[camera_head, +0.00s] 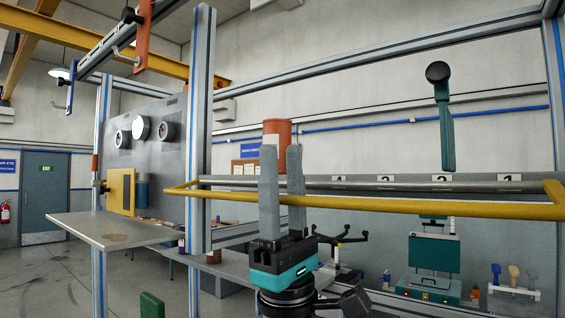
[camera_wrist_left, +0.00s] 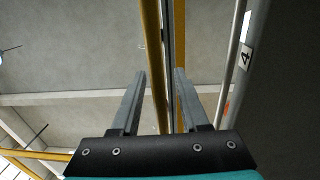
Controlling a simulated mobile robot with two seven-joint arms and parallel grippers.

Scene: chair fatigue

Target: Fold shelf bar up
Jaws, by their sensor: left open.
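The yellow shelf bar (camera_head: 400,207) runs level across the head view in front of a grey shelf rail with number tags. Its bent ends reach back toward the frame. My left gripper (camera_head: 281,150) is open, with both grey fingers pointing up at the left part of the bar. In the left wrist view the bar (camera_wrist_left: 152,50) passes between the two open fingers (camera_wrist_left: 159,75), closer to the left one at the tips. I cannot tell whether it touches a finger. My right gripper is not in view.
A grey upright post (camera_head: 200,130) stands left of my left gripper. A grey rail (camera_head: 350,186) lies just behind the bar. A flat grey board (camera_head: 115,231) juts out at left.

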